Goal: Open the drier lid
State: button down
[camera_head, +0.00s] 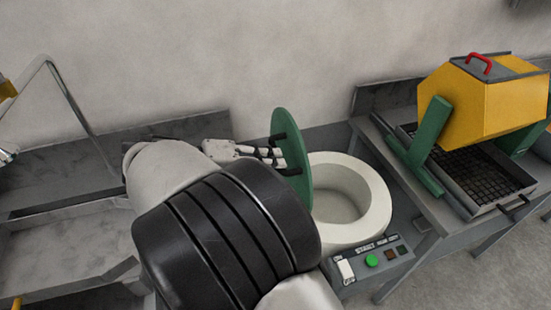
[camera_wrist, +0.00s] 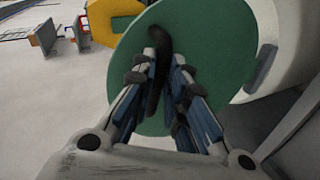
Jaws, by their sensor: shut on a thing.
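The drier (camera_head: 376,208) is a round cream tub with an open mouth, right of centre in the head view. Its green disc lid (camera_head: 291,125) stands upright at the left side of the mouth, swung away from the opening. My gripper (camera_head: 277,158) is at the lid's outer face. In the wrist view the lid (camera_wrist: 218,45) fills the upper middle, and my gripper (camera_wrist: 165,72) is shut on the lid's black handle (camera_wrist: 156,85). Part of the handle is hidden between the fingers. My arm hides the area left of the tub.
A control panel (camera_head: 369,263) with a green button sits at the tub's front. Right of it, a table holds a yellow drum (camera_head: 487,103) on green supports above a black mesh tray (camera_head: 480,176). A grey sink (camera_head: 58,245) lies left. A wall stands close behind.

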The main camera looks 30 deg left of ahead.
jog(key=shift+d+f, duration=0.1)
jog(key=shift+f, duration=0.6)
jog(key=c, duration=1.8)
grip_release()
jog(key=shift+w, duration=0.1)
jog(key=shift+o, duration=1)
jog(key=shift+r, duration=0.1)
jog(key=shift+r, duration=0.1)
jog(key=v, duration=1.2)
jog(key=shift+w+r, duration=0.1)
jog(key=shift+r, duration=0.05)
